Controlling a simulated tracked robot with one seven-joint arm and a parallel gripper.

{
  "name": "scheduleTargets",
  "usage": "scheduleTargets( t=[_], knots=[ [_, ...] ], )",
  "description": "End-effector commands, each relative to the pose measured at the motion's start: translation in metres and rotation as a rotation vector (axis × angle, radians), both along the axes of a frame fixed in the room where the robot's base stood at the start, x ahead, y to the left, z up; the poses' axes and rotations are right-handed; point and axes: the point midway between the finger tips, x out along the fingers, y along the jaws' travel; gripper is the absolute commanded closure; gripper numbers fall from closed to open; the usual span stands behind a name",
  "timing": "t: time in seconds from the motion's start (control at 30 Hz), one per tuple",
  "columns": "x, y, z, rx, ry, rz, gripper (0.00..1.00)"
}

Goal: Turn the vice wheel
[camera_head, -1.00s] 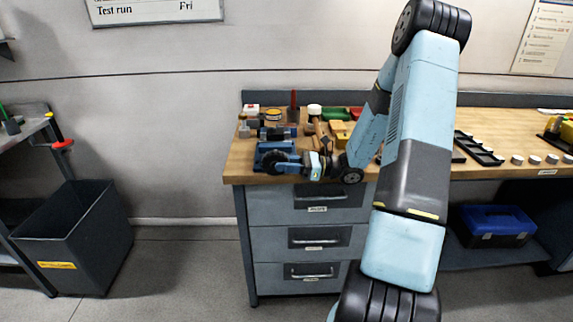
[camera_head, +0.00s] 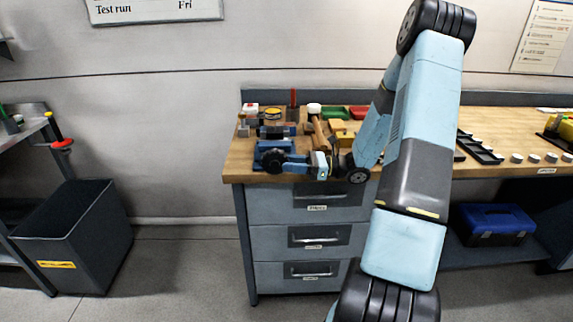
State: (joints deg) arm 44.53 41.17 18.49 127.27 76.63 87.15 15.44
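The blue vice (camera_head: 265,149) stands at the front left corner of the wooden workbench. Its dark round wheel (camera_head: 274,161) faces the front edge. My gripper (camera_head: 290,163) reaches in from the right at bench height, its tips close to the wheel's right side. The fingers are small and dark against the wheel, so I cannot tell whether they touch it or how far apart they are. My forearm comes down from the right and hides part of the bench behind it.
A dark tray (camera_head: 480,148) and several white discs lie to the right. Drawers (camera_head: 315,235) are below; a bin (camera_head: 72,235) stands on the left floor.

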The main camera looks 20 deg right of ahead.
Motion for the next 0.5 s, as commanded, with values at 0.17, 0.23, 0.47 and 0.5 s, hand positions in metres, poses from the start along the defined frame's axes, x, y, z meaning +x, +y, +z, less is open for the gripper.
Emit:
scheduleTargets(
  t=[0.17,0.23,0.47,0.5],
  knots=[
    [-0.011,-0.034,-0.004,-0.001,0.001,-0.004,0.64],
    [-0.015,-0.047,-0.006,-0.002,0.001,-0.004,0.64],
    [-0.027,-0.08,-0.01,-0.001,0.001,-0.002,0.64],
    [-0.028,-0.084,-0.011,-0.001,0.001,-0.002,0.64]
  ],
)
